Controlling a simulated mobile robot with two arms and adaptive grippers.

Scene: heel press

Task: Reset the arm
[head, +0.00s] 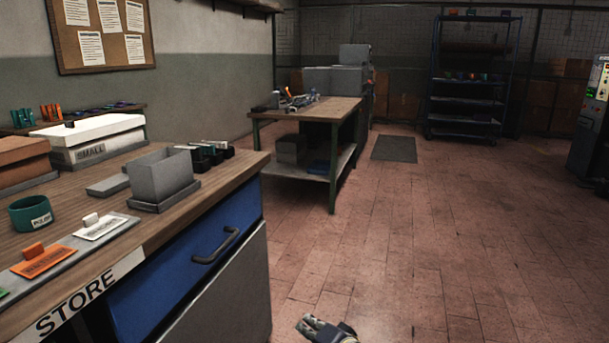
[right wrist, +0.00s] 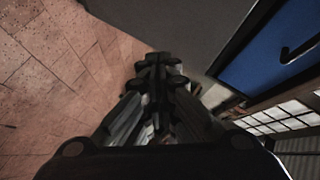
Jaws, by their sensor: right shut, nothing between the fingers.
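My right gripper (head: 312,325) shows at the bottom edge of the head view, low over the tiled floor and to the right of the store bench. Its fingers are closed together and hold nothing. In the right wrist view the fingers (right wrist: 158,75) also meet, with the floor on the left and the bench front with its blue drawer (right wrist: 270,60) on the right. The gripper is apart from the bench. My left gripper is not in the head view.
The store bench (head: 225,190) carries a grey box (head: 160,178), a green cup (head: 30,213) and label plates (head: 45,260). Its drawer handle (head: 216,246) sticks out. A second table (head: 335,110) and a blue rack (head: 470,90) stand farther back. The floor (head: 440,230) on the right is clear.

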